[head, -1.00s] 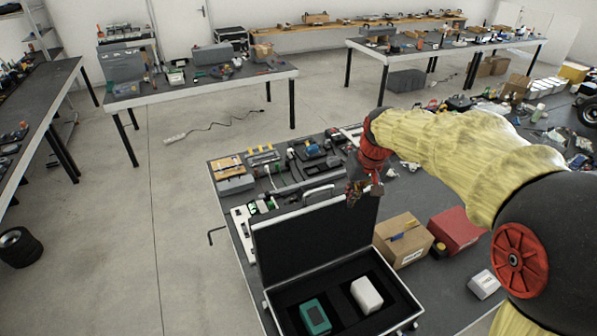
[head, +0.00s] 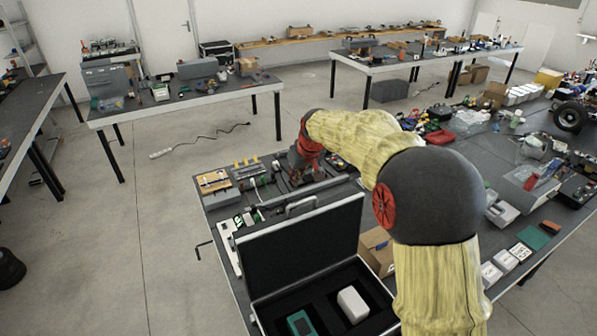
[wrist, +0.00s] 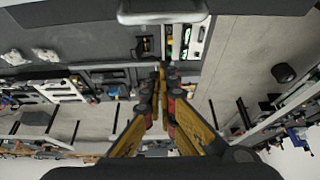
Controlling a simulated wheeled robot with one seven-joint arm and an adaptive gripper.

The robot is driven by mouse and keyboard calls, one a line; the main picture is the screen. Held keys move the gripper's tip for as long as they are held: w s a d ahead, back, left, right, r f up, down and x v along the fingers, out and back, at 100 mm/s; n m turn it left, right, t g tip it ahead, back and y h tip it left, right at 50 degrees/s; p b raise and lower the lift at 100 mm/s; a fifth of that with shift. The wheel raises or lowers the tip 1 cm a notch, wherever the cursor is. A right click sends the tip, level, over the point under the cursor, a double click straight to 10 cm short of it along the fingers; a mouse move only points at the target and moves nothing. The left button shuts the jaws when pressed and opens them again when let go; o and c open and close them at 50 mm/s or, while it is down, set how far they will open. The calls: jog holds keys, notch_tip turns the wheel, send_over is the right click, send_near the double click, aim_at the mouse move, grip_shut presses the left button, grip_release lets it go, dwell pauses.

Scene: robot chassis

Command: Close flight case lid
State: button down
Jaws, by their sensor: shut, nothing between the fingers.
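The black flight case with pale metal edges stands open on the table. Its lid (head: 310,245) is raised nearly upright, with a silver handle (head: 300,204) on its top edge. The base holds a green device (head: 300,322) and a white device (head: 352,303) in dark foam. My gripper (head: 302,182) is beyond the lid in the head view, partly hidden against my wrist, and appears apart from the lid. In the wrist view my gripper (wrist: 162,72) has its fingers together and empty, with the silver handle (wrist: 162,14) at the top of the picture.
A cardboard box (head: 376,250) stands right of the case, partly hidden by my arm. Tool trays (head: 213,181) and small parts lie behind the lid. A white-framed item (head: 226,238) is left of it. Open floor (head: 150,260) lies left of the table.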

jog(key=shift+s+d+f+p, duration=0.15)
jog(key=shift+s+d+f, duration=0.1)
jog(key=shift+s+f, duration=0.45)
jog(key=shift+s+d+f+p, duration=0.2)
jog(key=shift+s+f, duration=0.3)
jog(key=shift+f, duration=0.35)
jog(key=shift+d, duration=0.1)
jog(key=shift+s+b, duration=0.1)
jog(key=shift+b, duration=0.2)
